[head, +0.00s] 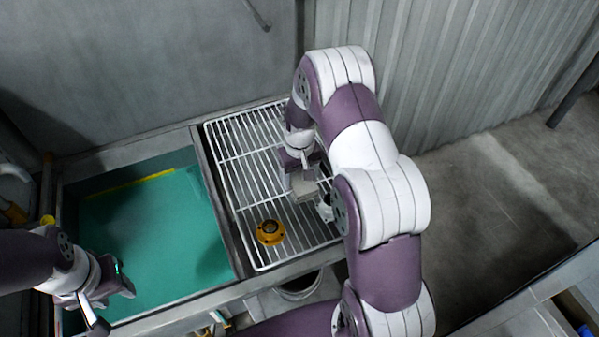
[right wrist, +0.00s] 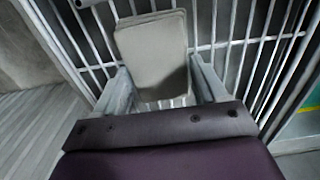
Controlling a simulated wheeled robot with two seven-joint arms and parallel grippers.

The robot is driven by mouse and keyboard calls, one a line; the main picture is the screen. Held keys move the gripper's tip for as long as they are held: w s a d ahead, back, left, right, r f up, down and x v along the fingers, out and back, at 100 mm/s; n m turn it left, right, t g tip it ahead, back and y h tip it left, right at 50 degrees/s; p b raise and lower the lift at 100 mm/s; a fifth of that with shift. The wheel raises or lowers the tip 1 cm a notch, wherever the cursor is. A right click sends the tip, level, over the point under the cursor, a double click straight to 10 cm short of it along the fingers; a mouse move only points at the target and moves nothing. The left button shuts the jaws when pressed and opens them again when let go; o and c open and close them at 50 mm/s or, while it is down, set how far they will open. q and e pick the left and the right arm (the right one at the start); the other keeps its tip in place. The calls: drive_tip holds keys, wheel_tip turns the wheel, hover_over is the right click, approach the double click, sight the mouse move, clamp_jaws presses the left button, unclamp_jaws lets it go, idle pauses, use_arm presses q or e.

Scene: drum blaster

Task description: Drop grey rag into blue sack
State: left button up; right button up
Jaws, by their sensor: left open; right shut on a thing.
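The grey rag (head: 305,196), a folded pad, is held by my right gripper (head: 301,182) over the white wire rack (head: 238,178). In the right wrist view the rag (right wrist: 152,48) stands between the two fingers of my right gripper (right wrist: 163,84), which is shut on it. I cannot tell whether the rag touches the rack bars. My left gripper (head: 118,279) is open and empty over the green-floored basin at the left. I cannot make out a blue sack for certain; a small blue patch (head: 586,331) shows at the bottom right edge.
An orange round part (head: 270,232) lies on the rack near its front. A white object (head: 325,208) is beside the rag, partly behind my arm. The green basin (head: 150,235) is left of the rack. A dark round container (head: 300,287) sits below the front rail.

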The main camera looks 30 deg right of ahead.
drive_tip(key=shift+w+f, duration=0.1)
drive_tip(key=shift+f, duration=0.1)
drive_tip(key=o, duration=0.9)
drive_tip(key=shift+r, duration=0.1)
drive_tip(key=shift+o, duration=0.2)
